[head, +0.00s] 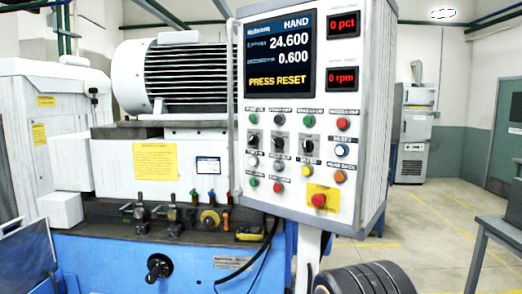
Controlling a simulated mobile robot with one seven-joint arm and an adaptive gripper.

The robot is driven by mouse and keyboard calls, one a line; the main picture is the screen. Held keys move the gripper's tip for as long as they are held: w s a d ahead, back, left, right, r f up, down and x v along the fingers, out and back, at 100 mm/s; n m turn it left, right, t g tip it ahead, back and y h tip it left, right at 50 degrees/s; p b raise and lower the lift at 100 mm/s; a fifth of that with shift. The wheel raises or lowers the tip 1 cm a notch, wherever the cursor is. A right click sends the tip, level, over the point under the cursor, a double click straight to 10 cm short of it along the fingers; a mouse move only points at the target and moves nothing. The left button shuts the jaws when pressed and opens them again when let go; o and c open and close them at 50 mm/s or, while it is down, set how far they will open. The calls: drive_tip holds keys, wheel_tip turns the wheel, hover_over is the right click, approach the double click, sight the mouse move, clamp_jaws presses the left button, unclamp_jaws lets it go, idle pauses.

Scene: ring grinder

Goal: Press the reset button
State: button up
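The control panel (318,160) stands in the middle of the head view, tilted a little. Its screen (280,53) reads HAND, 24.600, 0.600 and PRESS RESET in yellow. The reset button (342,151) is a round white-blue button on the panel's right column, under a small label that seems to read RESET. It sits below a red button (342,124) and above an orange one (340,177). Nothing covers it. No gripper fingers show in this view. A dark rounded part at the bottom, below the panel, may be part of my arm.
A red emergency-stop knob (318,201) on a yellow plate is below the reset button. Black selector knobs and several coloured buttons fill the panel's left. The grinder (190,75) stands behind, to the left. A grey table edge (498,228) is at right. Open floor lies between.

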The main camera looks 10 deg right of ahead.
clamp_jaws()
idle(1.4)
